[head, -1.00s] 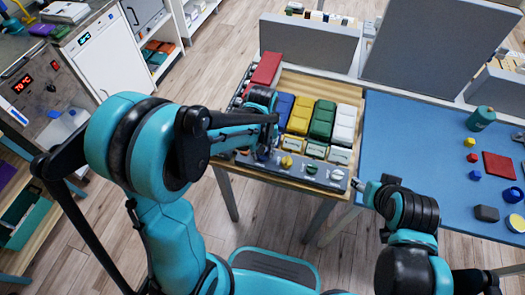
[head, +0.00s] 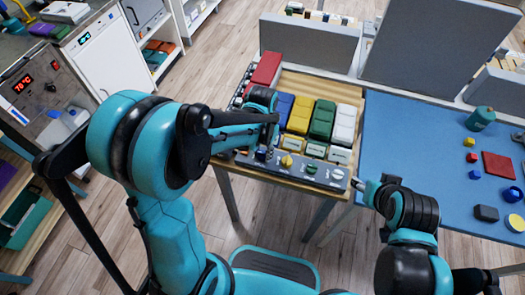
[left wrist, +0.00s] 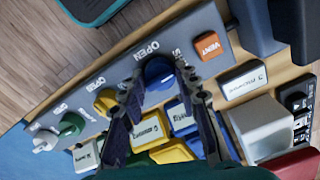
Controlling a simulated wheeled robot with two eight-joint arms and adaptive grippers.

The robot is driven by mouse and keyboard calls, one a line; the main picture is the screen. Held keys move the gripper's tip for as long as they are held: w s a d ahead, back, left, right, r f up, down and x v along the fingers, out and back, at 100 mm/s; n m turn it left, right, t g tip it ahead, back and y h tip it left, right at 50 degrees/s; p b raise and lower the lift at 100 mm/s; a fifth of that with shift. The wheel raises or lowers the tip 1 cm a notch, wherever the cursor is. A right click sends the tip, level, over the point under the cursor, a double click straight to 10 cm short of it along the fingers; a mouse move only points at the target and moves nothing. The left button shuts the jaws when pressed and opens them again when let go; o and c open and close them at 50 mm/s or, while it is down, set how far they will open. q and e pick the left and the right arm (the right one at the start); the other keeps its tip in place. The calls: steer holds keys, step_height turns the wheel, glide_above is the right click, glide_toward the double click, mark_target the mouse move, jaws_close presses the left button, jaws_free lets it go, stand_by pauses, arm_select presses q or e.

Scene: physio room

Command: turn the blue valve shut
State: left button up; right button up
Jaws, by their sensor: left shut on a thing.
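The blue valve (left wrist: 159,73) is a round knob on a grey panel (left wrist: 207,19), between printed words; one reads OPEN and the other is partly covered. In the head view the blue valve (head: 261,155) shows small at the panel's left part. My left gripper (left wrist: 157,80) is shut on the blue valve, one finger on each side of it. In the head view my left gripper (head: 268,142) is partly hidden by its own arm. My right gripper (head: 368,187) is off the panel's right end, apart from it; its jaws are too small to read.
Yellow (left wrist: 106,101), green (left wrist: 71,124) and white (left wrist: 44,141) knobs share the panel. An orange VENT button (left wrist: 208,46) is close to the right finger. Coloured blocks stand behind. A blue table (head: 400,150) with small objects is at the right.

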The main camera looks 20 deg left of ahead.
mark_target(262, 153)
arm_select(q)
steer(key=shift+m, duration=0.3)
stand_by(0.4)
steer(key=o, duration=1.2)
steer(key=shift+c, duration=0.2)
step_height(262, 153, up, 12)
